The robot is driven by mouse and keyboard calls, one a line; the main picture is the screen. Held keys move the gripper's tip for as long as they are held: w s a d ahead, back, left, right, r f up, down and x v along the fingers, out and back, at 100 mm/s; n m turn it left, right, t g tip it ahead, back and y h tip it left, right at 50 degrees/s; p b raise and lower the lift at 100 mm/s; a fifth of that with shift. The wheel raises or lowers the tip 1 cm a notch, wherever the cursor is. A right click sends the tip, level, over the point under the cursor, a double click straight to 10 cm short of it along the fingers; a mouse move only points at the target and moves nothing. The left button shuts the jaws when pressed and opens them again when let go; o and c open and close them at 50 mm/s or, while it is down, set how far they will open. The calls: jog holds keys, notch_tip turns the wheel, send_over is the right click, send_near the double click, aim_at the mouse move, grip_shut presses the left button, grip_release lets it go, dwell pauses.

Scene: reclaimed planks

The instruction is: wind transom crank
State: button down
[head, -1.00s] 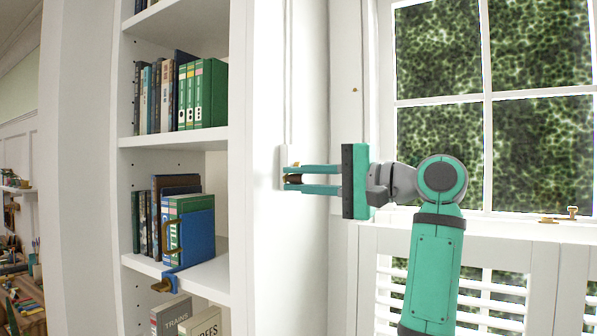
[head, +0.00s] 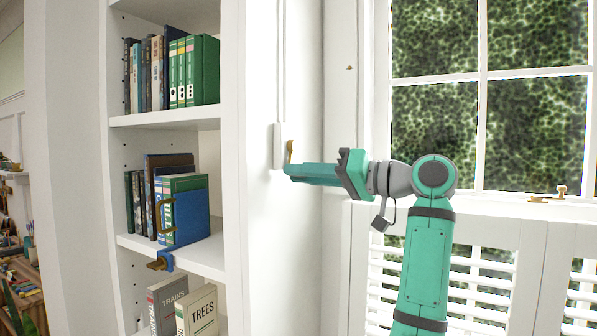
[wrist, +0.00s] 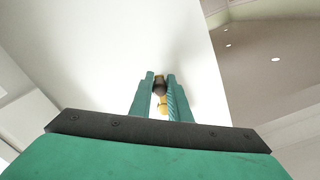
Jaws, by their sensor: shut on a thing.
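The transom crank is a small brass arm (head: 290,150) on a white wall plate (head: 278,147), fixed to the side of the white bookcase. A thin vertical rod (head: 284,70) runs up from the plate. My gripper (head: 288,170) reaches in from the right with its teal fingers at the crank. In the wrist view the fingers (wrist: 160,84) are shut on the crank's dark knob (wrist: 159,87), with the brass arm (wrist: 163,105) showing between them. In the head view the fingers hide the knob.
White bookcase shelves (head: 165,118) with several books stand at left. A window with brass latch (head: 545,197) and white shutters (head: 455,270) lie behind my arm at right.

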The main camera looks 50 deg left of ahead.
jog(key=shift+w+a+f+n, duration=0.15)
jog(key=shift+w+n, duration=0.3)
jog(key=shift+n, duration=0.3)
jog(key=shift+w+a+r+n, duration=0.15)
jog(key=shift+w+n, duration=0.25)
jog(key=shift+n, duration=0.35)
jog(key=c, duration=1.7)
grip_release()
jog(key=shift+f, duration=0.1)
jog(key=v, duration=1)
jog(key=shift+w+d, duration=0.1)
jog(key=shift+d, duration=0.3)
